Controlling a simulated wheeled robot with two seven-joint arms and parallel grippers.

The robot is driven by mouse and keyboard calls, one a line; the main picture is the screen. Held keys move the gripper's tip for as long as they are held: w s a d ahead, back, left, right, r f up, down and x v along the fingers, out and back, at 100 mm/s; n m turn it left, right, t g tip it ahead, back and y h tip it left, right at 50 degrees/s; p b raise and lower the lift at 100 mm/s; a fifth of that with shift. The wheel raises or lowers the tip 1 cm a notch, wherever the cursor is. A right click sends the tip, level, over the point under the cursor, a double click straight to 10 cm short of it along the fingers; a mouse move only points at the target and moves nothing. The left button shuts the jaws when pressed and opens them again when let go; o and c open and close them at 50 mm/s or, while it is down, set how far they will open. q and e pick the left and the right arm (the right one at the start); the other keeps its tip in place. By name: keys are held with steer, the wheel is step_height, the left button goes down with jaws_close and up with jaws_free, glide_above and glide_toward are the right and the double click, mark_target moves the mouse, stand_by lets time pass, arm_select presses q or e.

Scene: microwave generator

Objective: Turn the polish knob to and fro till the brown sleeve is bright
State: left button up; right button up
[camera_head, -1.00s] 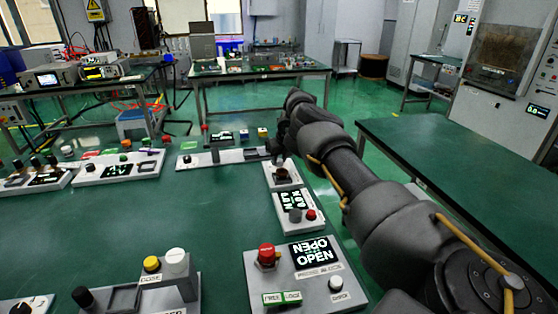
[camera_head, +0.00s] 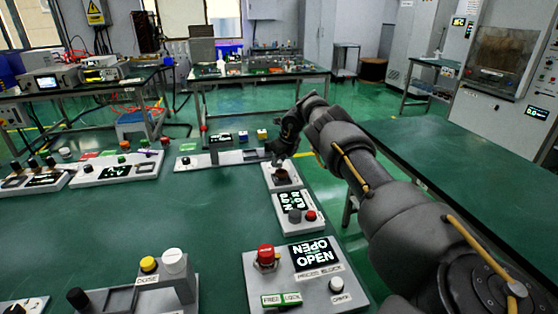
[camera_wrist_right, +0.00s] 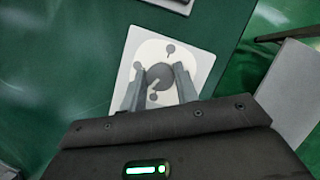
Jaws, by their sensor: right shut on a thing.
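My right gripper (camera_head: 276,154) is at the far right part of the green table, over a small light panel (camera_head: 284,181). In the right wrist view my right gripper (camera_wrist_right: 157,88) is shut on a round dark knob (camera_wrist_right: 160,75) with a pale pointer line. The knob, which I take for the polish knob, sits on a white plate (camera_wrist_right: 146,48) with small dark spots around it. A brownish piece (camera_head: 282,173) shows on the small panel in the head view; I cannot tell whether it is the brown sleeve. My left gripper is out of view.
Nearer stands a panel with a display and a red button (camera_head: 310,215), then a larger box with a red knob (camera_head: 265,253) and an OPEN screen. A long light panel (camera_head: 228,158) lies left of my gripper. The table's middle (camera_head: 160,215) is clear.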

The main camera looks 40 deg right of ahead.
steer(key=o, duration=1)
steer(key=shift+c, duration=0.2)
steer(key=shift+r, duration=0.15)
steer(key=shift+s+r, duration=0.15)
steer(key=shift+r, duration=0.1)
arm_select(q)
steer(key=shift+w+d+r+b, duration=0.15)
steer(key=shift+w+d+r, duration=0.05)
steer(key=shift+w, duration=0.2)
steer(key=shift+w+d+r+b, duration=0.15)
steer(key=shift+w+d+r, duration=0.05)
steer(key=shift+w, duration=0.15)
arm_select(e)
steer(key=v, duration=1)
